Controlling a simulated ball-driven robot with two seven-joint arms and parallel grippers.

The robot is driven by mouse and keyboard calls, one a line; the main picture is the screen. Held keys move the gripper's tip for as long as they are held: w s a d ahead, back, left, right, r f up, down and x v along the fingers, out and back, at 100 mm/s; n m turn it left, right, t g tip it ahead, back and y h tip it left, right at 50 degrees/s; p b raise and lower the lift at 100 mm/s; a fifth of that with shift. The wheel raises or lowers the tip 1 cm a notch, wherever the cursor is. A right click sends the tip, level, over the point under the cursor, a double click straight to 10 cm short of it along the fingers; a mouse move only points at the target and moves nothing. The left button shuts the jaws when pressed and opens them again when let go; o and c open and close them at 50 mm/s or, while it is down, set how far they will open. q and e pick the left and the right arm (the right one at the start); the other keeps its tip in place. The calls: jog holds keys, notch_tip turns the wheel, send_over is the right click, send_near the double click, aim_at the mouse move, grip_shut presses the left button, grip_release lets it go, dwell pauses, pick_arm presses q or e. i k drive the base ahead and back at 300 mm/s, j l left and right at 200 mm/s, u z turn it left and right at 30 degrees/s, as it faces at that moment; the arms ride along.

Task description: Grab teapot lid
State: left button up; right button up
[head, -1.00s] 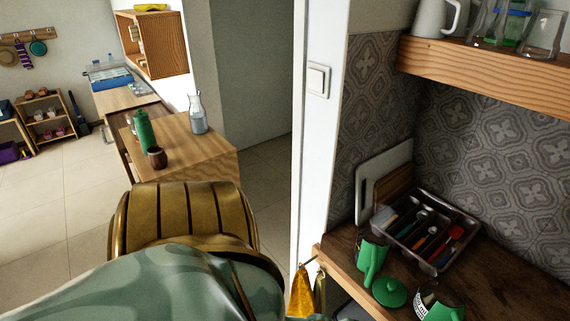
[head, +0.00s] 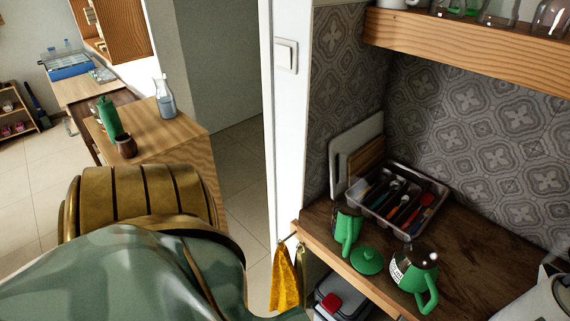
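A round green lid (head: 367,261) with a small knob lies flat on the dark wooden counter. To its right stands a green teapot (head: 415,277) with a pale label and a curved green handle. To its left, near the counter's front edge, is another green vessel (head: 347,229); I cannot tell exactly what it is. Nothing touches the lid from above. Neither of my grippers shows in the head view; only a large bronze and green arm part of mine fills the lower left.
A clear cutlery tray (head: 432,214) and leaning boards (head: 350,150) stand behind the lid. A wooden shelf (head: 470,55) overhangs the counter. A yellow cloth (head: 285,279) hangs at the counter's left end. A pale object (head: 550,300) is at the lower right.

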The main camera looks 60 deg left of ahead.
aim_at(368, 260)
jog(key=u, duration=1.2)
